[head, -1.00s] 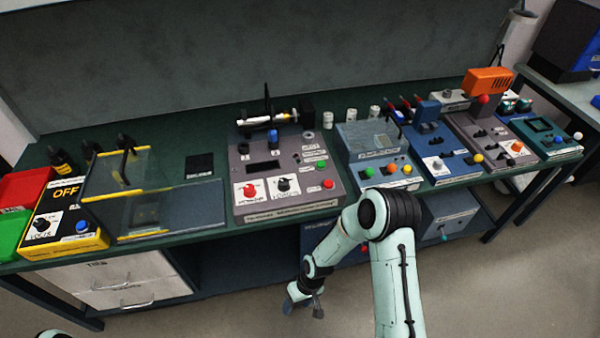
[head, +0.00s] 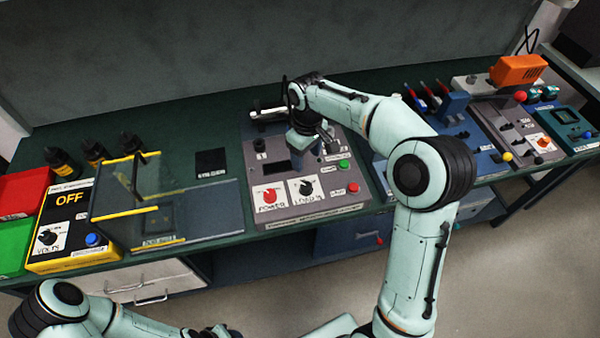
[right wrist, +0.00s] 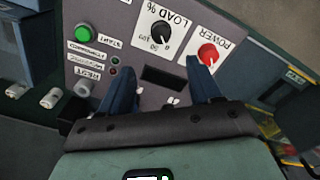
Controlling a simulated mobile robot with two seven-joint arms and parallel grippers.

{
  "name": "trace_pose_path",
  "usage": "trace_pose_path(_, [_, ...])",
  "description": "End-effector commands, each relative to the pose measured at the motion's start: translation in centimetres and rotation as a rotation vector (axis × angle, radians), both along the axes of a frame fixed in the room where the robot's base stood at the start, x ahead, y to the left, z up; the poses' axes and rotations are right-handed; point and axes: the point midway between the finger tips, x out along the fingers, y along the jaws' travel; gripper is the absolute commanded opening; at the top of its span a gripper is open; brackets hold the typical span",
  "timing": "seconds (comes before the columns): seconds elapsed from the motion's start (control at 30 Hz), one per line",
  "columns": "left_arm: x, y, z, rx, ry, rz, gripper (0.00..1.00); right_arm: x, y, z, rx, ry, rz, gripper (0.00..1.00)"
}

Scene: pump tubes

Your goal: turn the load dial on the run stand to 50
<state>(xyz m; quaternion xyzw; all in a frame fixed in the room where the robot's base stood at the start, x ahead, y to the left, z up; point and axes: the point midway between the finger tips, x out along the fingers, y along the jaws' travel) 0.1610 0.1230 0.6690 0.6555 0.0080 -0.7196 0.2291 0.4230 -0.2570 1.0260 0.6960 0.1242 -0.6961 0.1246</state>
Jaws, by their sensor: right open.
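The run stand (head: 310,212) is a grey box at the middle of the bench. Its black load dial (head: 306,187) sits on a white label at the front of the top, right of the red power dial (head: 269,196). The load dial (right wrist: 161,33) also shows in the right wrist view; its exact setting is too small to read. My right gripper (head: 312,150) is over the stand, behind the load dial and apart from it. Its two blue fingers (right wrist: 161,80) are spread and empty. My left gripper (head: 215,332) is only partly in view at the bottom edge.
A green button (head: 344,166) and a red button (head: 353,187) lie right of the load dial. A clear-walled guard (head: 150,190) stands to the left, beside the yellow-edged volts box (head: 65,225). My right arm hides part of the stations to the right.

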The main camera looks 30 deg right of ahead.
Motion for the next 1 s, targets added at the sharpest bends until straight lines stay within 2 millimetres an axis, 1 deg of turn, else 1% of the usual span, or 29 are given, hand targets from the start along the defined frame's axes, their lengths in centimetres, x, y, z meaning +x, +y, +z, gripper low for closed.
trace_pose_path(0.03, [-0.3,0.0,-0.2,0.0,0.005,0.001,0.43,-0.2,0.0,-0.8,0.0,0.006,0.0,0.63])
trace_pose_path(0.17, [-0.6,0.0,-0.6,0.001,0.008,0.0,0.43,-0.3,0.0,-3.0,0.001,0.009,-0.001,0.63])
trace_pose_path(0.4, [-1.1,0.0,-1.1,0.0,0.014,0.001,0.43,-0.3,0.0,-8.2,0.002,0.009,-0.001,0.63])
trace_pose_path(0.5, [-1.2,0.0,-1.2,0.001,0.014,0.001,0.43,-0.2,0.0,-10.0,0.001,0.008,0.0,0.63])
trace_pose_path(0.6, [-1.3,0.0,-1.3,0.0,0.015,0.0,0.43,-0.1,0.0,-11.4,0.001,0.006,0.0,0.63])
trace_pose_path(0.7, [-1.3,0.0,-1.3,0.0,0.015,0.0,0.43,-0.1,0.0,-12.4,0.001,0.005,-0.001,0.63])
trace_pose_path(0.8, [-1.3,0.0,-1.3,0.0,0.015,0.0,0.43,-0.1,0.0,-13.0,0.001,0.004,-0.001,0.63])
trace_pose_path(1.0, [-1.3,0.0,-1.3,0.0,0.015,0.0,0.43,-0.1,0.0,-13.2,0.001,0.003,-0.001,0.63])
